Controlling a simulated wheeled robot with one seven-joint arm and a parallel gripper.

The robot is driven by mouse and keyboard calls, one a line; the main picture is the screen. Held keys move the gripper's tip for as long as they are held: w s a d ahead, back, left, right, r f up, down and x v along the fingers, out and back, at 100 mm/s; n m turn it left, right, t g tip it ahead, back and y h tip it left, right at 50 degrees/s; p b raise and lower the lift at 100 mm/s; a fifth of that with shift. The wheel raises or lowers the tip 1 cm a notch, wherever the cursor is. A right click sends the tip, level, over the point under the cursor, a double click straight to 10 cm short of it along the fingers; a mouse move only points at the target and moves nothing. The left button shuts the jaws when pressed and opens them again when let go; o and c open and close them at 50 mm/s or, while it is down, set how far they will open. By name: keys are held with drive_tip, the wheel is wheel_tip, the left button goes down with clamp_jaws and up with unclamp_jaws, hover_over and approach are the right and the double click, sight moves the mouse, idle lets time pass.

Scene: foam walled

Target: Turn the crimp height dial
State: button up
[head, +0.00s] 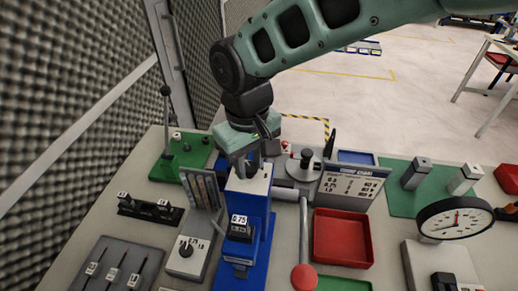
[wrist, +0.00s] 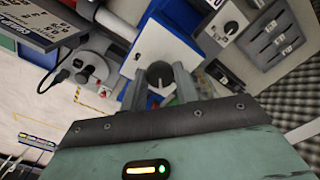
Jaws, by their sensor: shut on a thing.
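The crimp height dial (wrist: 159,74) is a dark round knob on the white top of a blue crimping press. In the wrist view it sits between the two fingers of my gripper (wrist: 160,80), which are shut on it from both sides. In the head view my gripper (head: 247,165) points down onto the top of the blue press (head: 255,225); the fingers and wrist mostly hide the dial there. The press carries a small black block marked 0.75 (head: 239,226) on its front. The dial's markings cannot be read.
A grey box with a selector knob (head: 186,249) stands close left of the press. A long lever with a red ball (head: 304,277), a red tray (head: 342,238) and a crimp chart sign (head: 350,186) stand right. A dial gauge (head: 455,218) is farther right.

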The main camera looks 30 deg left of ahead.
sight(249, 166)
drive_tip(key=shift+r+n, duration=0.1)
drive_tip(key=shift+n, duration=0.2)
drive_tip(key=shift+a, duration=0.1)
drive_tip(key=o, duration=1)
wheel_tip(249, 166, up, 17)
drive_tip(key=b, duration=0.3)
drive_tip(key=shift+r+b, duration=0.15)
drive_tip(key=shift+b, duration=0.2)
drive_tip(key=s+d+f+m+b, duration=0.1)
drive_tip(key=s+d+f+m, duration=0.1)
drive_tip(key=d+f, duration=0.4)
drive_tip(key=s+d+f+m+b, duration=0.1)
drive_tip(key=d+f, duration=0.5)
drive_tip(key=d, duration=1)
drive_tip(key=s+d+f+m+b, duration=0.1)
drive_tip(key=s+d+f, duration=0.4)
drive_tip(key=d, duration=0.7)
drive_tip(key=shift+s+f+m+y, duration=0.3)
drive_tip(key=shift+f+m, duration=0.1)
drive_tip(key=shift+m, duration=0.5)
